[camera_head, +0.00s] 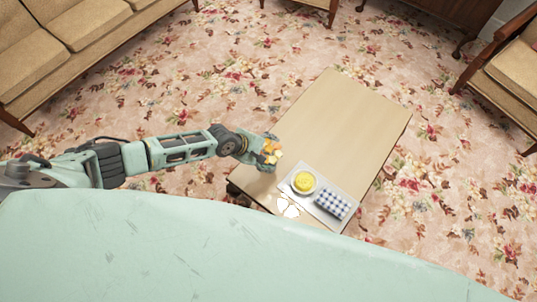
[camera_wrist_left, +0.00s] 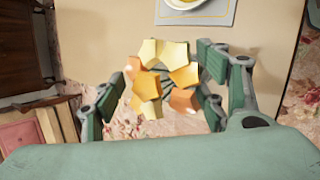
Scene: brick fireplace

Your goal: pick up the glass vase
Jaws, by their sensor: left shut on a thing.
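My left gripper (camera_head: 267,148) is over the near left edge of the wooden table. In the left wrist view those star shapes (camera_wrist_left: 158,75) fill the space between the two green finger pairs of the gripper (camera_wrist_left: 160,95). The clear glass itself is mostly hidden under them. I cannot tell whether the vase's base touches the table. My right gripper is in neither view.
The table (camera_head: 345,115) has a tray (camera_head: 318,207) with a yellow dish (camera_head: 304,182) and a blue checked cloth (camera_head: 332,205). A white patterned piece (camera_head: 288,207) lies beside them. The table's far part is clear. A sofa (camera_head: 70,45) and armchair (camera_head: 510,65) stand on floral carpet.

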